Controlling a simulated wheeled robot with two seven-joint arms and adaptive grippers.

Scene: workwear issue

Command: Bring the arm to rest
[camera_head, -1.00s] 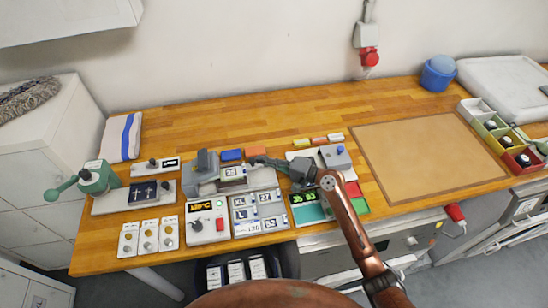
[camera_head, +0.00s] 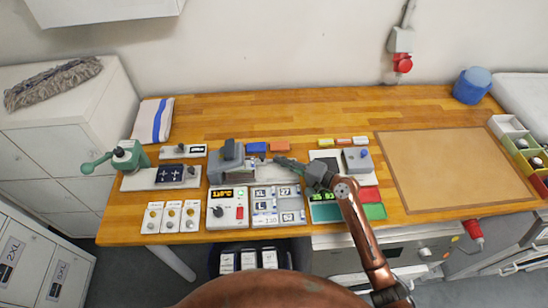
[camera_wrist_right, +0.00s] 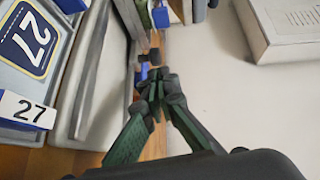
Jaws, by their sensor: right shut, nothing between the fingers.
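My right gripper (camera_head: 286,164) reaches in over the workbench from the lower right, between the grey press-like device (camera_head: 228,160) and the grey box device (camera_head: 357,160). In the right wrist view its dark green fingers (camera_wrist_right: 158,92) meet at the tips, with nothing held. It hangs above the bench items; whether it touches any is not clear. My left gripper is not in the head view.
The bench (camera_head: 300,110) is crowded near the gripper. A tray of number tags (camera_head: 277,205) and a red-and-green pad (camera_head: 373,211) lie close by. A tan mat (camera_head: 450,170) at the right is bare. A blue tub (camera_head: 471,86) stands at the back right.

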